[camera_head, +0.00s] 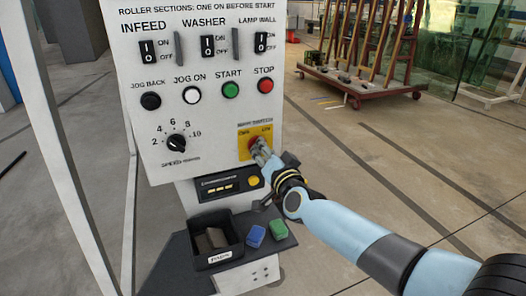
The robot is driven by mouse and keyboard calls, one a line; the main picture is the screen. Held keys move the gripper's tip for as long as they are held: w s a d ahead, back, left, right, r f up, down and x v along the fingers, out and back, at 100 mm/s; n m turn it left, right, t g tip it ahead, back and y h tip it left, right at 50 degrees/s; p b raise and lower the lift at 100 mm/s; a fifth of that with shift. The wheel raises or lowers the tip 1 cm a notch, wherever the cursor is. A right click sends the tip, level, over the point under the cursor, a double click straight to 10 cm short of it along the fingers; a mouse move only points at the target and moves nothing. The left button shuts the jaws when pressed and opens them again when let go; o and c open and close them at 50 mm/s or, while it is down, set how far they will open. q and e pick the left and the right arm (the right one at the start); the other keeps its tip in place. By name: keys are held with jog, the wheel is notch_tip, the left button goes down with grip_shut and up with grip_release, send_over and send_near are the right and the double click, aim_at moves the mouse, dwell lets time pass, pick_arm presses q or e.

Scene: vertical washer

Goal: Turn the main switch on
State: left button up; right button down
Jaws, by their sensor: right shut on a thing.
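The main switch (254,142) is a red knob on a yellow plate at the lower right of the white control panel (215,155). My right gripper (260,149) is at the switch, with its fingers shut on the red knob. The fingers cover part of the knob, so its exact turn angle cannot be told. My right arm comes in from the lower right. My left gripper is not in view.
The panel also carries rocker switches (207,46), a green start button (231,90), a red stop button (265,86) and a black speed dial (176,143).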

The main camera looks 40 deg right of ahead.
jog(key=shift+f+m, duration=0.1)
jog(key=shift+m, duration=0.5)
jog(key=c, duration=1.4)
grip_release()
jog(key=shift+o, duration=0.2)
jog(key=shift+s, duration=0.15)
jog(key=v, duration=1.1)
jog(key=shift+s+a, duration=0.2)
jog(key=shift+s, duration=0.2)
